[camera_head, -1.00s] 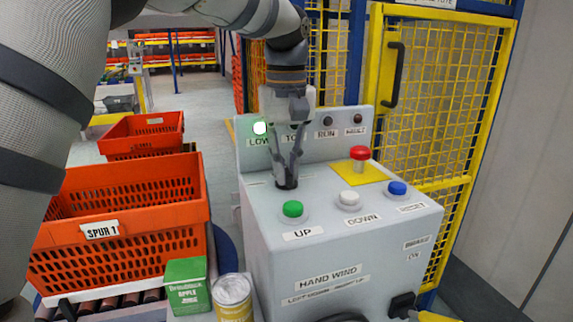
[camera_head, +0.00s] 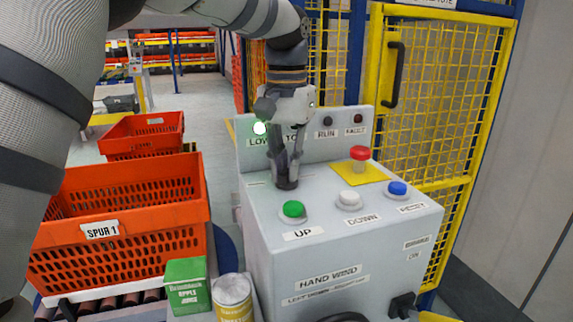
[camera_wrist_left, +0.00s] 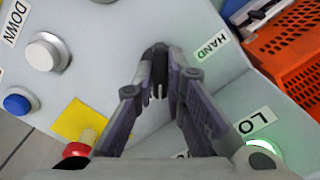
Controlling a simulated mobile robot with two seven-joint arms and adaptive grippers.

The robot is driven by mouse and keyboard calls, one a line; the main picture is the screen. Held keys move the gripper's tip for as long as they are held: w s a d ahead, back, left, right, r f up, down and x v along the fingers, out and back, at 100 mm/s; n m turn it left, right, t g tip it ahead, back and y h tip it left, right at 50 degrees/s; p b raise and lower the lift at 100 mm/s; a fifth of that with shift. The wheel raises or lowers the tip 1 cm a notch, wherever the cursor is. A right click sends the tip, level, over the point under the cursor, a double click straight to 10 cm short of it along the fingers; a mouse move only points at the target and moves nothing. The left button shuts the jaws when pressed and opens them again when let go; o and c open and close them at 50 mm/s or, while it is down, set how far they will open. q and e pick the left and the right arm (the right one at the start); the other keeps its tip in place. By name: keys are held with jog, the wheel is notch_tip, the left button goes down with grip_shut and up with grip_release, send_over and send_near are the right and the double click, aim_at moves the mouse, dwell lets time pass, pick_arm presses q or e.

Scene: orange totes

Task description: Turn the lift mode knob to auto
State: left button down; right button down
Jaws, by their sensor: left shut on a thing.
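The lift mode knob (camera_head: 287,184) is a small dark knob at the left of the grey console's top, behind the green UP button. My left gripper (camera_head: 288,175) points down from above and is shut on the knob, with a finger on each side. In the left wrist view the black knob (camera_wrist_left: 157,57) sits between the fingertips (camera_wrist_left: 160,75). A HAND label (camera_wrist_left: 212,47) lies beside it. The fingers hide much of the knob, and I cannot tell its setting. I see no AUTO label. My right gripper is not in view.
The grey console (camera_head: 350,270) also carries a green UP button (camera_head: 293,209), white DOWN button (camera_head: 349,198), blue button (camera_head: 397,188) and red mushroom button (camera_head: 360,154). Orange totes (camera_head: 120,225) stand left; a yellow mesh gate (camera_head: 450,90) stands behind.

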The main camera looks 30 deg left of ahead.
aim_at(287, 169)
pick_arm(q)
jog(key=shift+r+m, duration=0.1)
jog(key=shift+m, duration=0.2)
jog(key=c, duration=1.6)
grip_release()
jog(key=shift+c, duration=0.2)
notch_tip(287, 169, up, 12)
